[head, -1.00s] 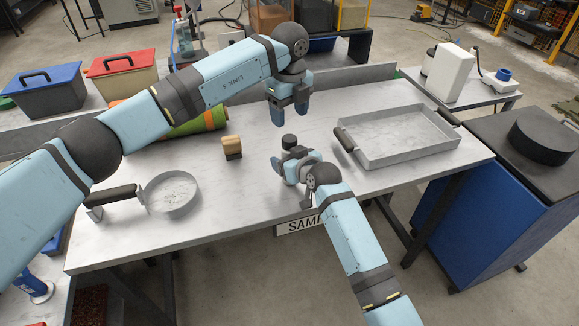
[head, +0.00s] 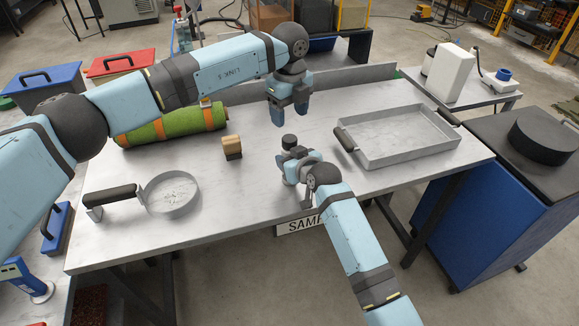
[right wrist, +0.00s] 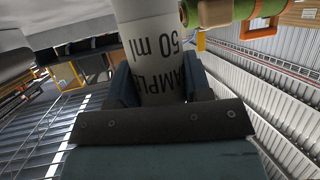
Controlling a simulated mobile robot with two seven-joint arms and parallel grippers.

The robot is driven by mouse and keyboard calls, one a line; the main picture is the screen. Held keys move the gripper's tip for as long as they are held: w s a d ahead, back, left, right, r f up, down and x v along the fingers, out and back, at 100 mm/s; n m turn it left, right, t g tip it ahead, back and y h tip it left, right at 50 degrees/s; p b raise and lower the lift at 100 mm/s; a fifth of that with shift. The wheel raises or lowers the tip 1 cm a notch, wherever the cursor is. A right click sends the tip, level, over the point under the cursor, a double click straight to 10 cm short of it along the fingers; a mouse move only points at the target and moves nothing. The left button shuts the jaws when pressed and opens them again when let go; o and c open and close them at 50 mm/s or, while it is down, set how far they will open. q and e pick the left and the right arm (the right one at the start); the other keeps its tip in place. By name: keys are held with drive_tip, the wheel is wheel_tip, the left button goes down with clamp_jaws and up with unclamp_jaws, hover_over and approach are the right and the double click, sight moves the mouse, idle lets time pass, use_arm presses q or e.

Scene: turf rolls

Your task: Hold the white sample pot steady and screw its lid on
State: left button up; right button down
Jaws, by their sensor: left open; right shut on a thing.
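The white sample pot (right wrist: 158,52), printed with black letters and "50 ml", stands between the fingers of my right gripper (right wrist: 157,85) in the right wrist view. In the head view my right gripper (head: 287,163) is shut on it at the middle of the table and hides most of it. A dark round lid (head: 289,140) sits at the top of the pot; I cannot tell how tightly it is seated. My left gripper (head: 289,112) is open and empty, pointing down, above and just behind the lid, apart from it.
A wooden block with a dark base (head: 231,147) stands to the left. A round sieve (head: 172,193) lies at the front left, and a green turf roll with orange straps (head: 172,127) behind it. A metal tray (head: 405,158) lies right. Bare table (head: 250,205) shows in front.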

sight(289, 138)
use_arm(q)
drive_tip(key=shift+f, duration=4.05)
drive_tip(key=c, duration=0.9)
drive_tip(key=shift+m, duration=1.7)
drive_tip(key=shift+c, duration=0.2)
drive_tip(key=o, duration=1)
drive_tip(key=shift+r, duration=0.1)
